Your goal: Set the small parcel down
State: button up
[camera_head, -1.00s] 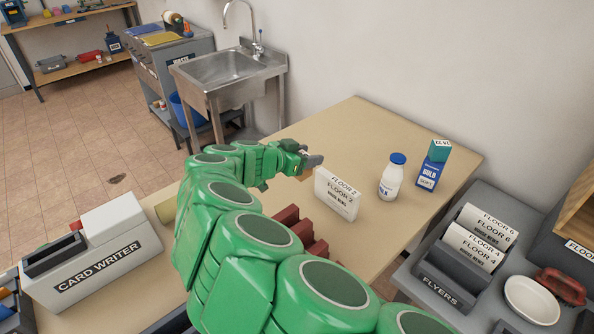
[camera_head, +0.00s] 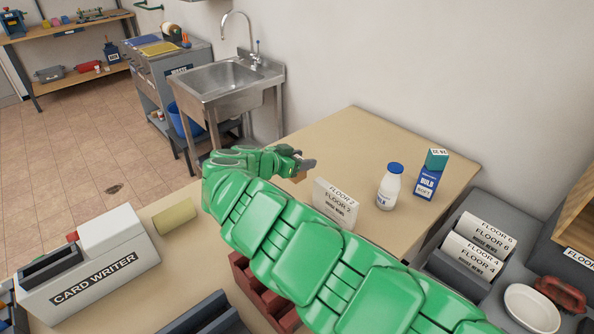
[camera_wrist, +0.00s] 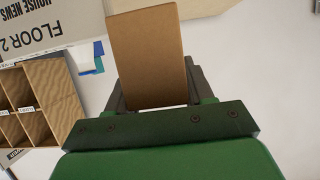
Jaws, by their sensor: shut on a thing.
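The small parcel (camera_wrist: 147,55) is a plain brown box. In the wrist view it sits between the two dark fingers of my gripper (camera_wrist: 152,95), which is shut on it. In the head view my gripper (camera_head: 303,165) is over the beige table (camera_head: 355,130), left of the white FLOOR 2 flyers (camera_head: 335,203). Only a small brown bit of the parcel shows there, below the fingers. I cannot tell whether the parcel touches the table. The FLOOR 2 flyers also show close by in the wrist view (camera_wrist: 45,22).
A white bottle with a blue cap (camera_head: 389,187) and a blue bulb box (camera_head: 427,182) with a teal box (camera_head: 437,158) on it stand right of the flyers. A red rack (camera_head: 262,293), a yellowish roll (camera_head: 177,216) and the card writer (camera_head: 95,265) are nearer. The far table area is bare.

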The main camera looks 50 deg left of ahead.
jog(key=shift+w+a+f, duration=0.65)
jog(key=shift+a+f, duration=0.35)
jog(key=shift+f, duration=0.15)
jog(key=shift+w+a+f, duration=0.65)
jog(key=shift+a+f, duration=0.4)
jog(key=shift+f, duration=0.1)
jog(key=shift+w+a+f, duration=0.65)
jog(key=shift+a+f, duration=0.35)
jog(key=shift+f, duration=0.15)
jog(key=shift+w+f, duration=0.1)
jog(key=shift+f, duration=1.5)
jog(key=shift+f, duration=0.15)
jog(key=o, duration=1.1)
jog(key=shift+r, duration=0.2)
jog(key=v, duration=1.2)
